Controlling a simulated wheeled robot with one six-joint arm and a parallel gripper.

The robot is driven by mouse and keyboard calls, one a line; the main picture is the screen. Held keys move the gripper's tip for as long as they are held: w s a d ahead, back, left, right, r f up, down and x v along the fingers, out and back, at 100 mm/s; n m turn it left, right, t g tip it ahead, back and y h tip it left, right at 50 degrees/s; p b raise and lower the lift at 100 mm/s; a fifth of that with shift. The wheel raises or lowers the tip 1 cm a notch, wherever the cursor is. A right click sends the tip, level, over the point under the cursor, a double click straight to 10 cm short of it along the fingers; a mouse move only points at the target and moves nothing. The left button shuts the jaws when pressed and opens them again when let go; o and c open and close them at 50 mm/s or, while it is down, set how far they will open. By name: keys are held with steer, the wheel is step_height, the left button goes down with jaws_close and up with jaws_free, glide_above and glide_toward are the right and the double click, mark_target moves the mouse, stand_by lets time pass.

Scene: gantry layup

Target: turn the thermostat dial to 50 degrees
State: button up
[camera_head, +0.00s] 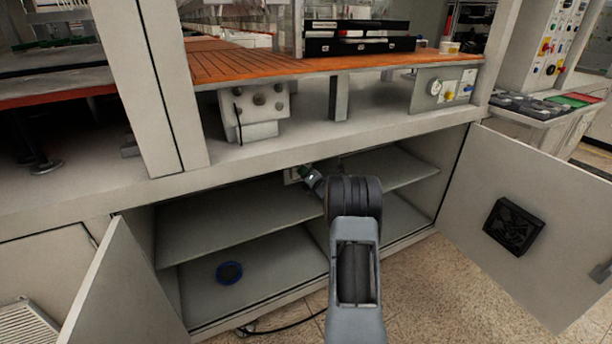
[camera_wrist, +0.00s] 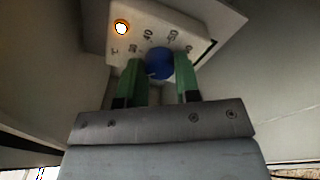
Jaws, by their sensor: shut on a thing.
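The thermostat is a pale box (camera_wrist: 198,42) with a printed scale, including 40 and 50, and a lit orange-white lamp (camera_wrist: 121,27). Its round blue dial (camera_wrist: 159,63) sits between the two green fingers of my gripper (camera_wrist: 158,66), which is shut on it. The fingers hide the dial's sides and part of the scale. I cannot tell which number the dial points to. In the head view my gripper (camera_head: 312,179) reaches into the open cabinet, and my arm hides most of the thermostat there.
The cabinet has a shelf (camera_head: 235,215) and two open doors, left (camera_head: 125,295) and right (camera_head: 530,225). A blue round object (camera_head: 229,272) lies on the cabinet floor at left. A black cable (camera_head: 285,328) lies in front. An orange slatted worktop (camera_head: 235,62) is above.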

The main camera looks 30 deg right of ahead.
steer(key=shift+a+f+m+h+b, duration=0.1)
steer(key=shift+m+h+b, duration=0.5)
steer(key=shift+m, duration=4.1)
steer(key=shift+a+r+m+h+b, duration=0.1)
steer(key=shift+m+h+b, duration=0.5)
steer(key=shift+m, duration=4.1)
steer(key=shift+f+m+h+b, duration=0.1)
steer(key=shift+m+h+b, duration=0.5)
steer(key=shift+m, duration=4.4)
steer(key=o, duration=0.9)
